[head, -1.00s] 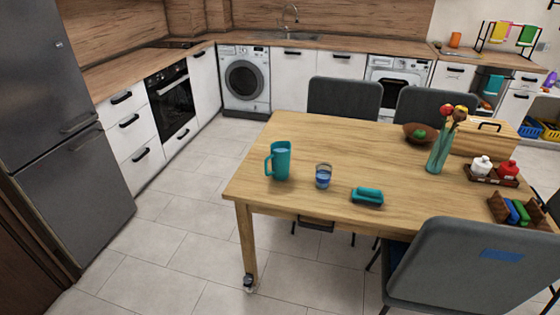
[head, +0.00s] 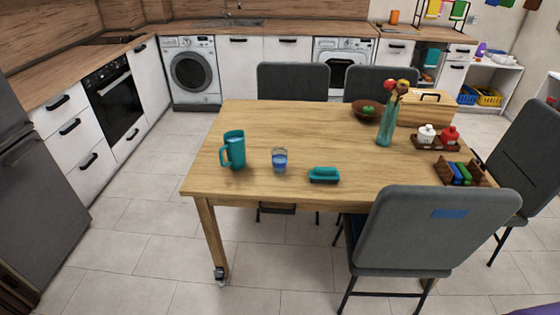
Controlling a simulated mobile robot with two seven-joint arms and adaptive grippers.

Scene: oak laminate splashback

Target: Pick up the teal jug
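The teal jug (head: 235,150) stands upright on the wooden table (head: 330,120), near its left end. Its handle points left in the head view. A glass (head: 279,160) with blue contents stands just to its right. Neither of my grippers is in view, and nothing touches the jug.
A teal brush-like object (head: 324,175) lies near the table's front edge. A bowl (head: 367,110), a vase with flowers (head: 387,122) and a wooden box (head: 428,108) stand further right. A grey chair (head: 430,235) blocks the front right. Floor at the front left is clear.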

